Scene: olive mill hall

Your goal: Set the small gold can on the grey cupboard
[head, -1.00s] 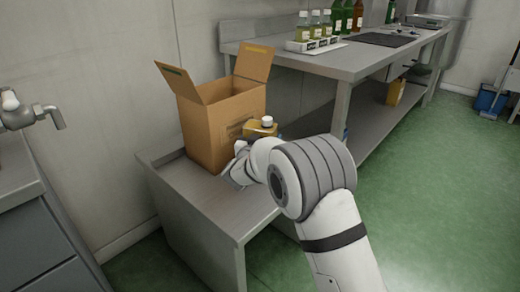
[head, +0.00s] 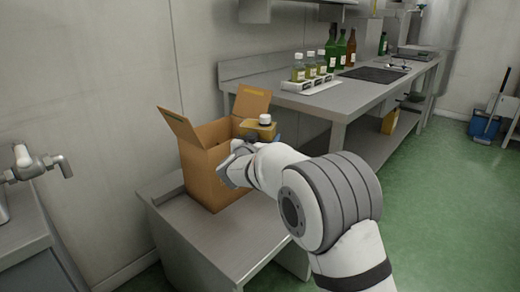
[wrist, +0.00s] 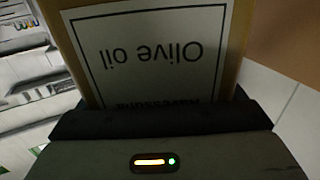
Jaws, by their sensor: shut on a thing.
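The small gold can (head: 260,130) with a white cap is held by my gripper (head: 246,150), in front of the right side of an open cardboard box. In the wrist view the can (wrist: 150,50) fills the middle, with a white "Olive oil" label upside down, and my gripper (wrist: 160,120) is shut on it. My wrist hides the can's lower part in the head view. A low grey metal unit (head: 165,195) stands under the box. Another grey unit (head: 30,235) is at the left edge; I cannot tell which is the grey cupboard.
The cardboard box (head: 210,180) has its flaps up. A steel table (head: 330,92) behind holds bottles and a white rack (head: 308,84). Another yellow can (head: 390,122) is on its lower shelf. A tap (head: 40,165) juts out at left.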

